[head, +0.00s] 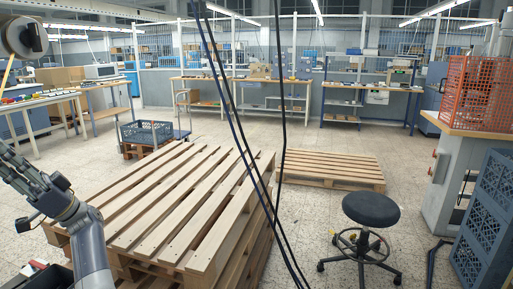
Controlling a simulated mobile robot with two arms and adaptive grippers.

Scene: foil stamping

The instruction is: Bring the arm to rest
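My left arm rises from the bottom left in the head view, and its grey gripper (14,190) is at the left edge. Its fingers are spread apart and no object shows between them. Part of the gripper is cut off by the picture edge. It appears in front of the left side of a stack of wooden pallets (170,205); I cannot tell the gap. My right gripper is not in view.
A black round stool (371,209) stands right of the pallets. A low pallet (332,168) lies behind it. Blue crates (487,225) and a cabinet with an orange mesh basket (478,92) stand at right. Dark cables (243,140) hang across the middle. Floor around the stool is mostly clear.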

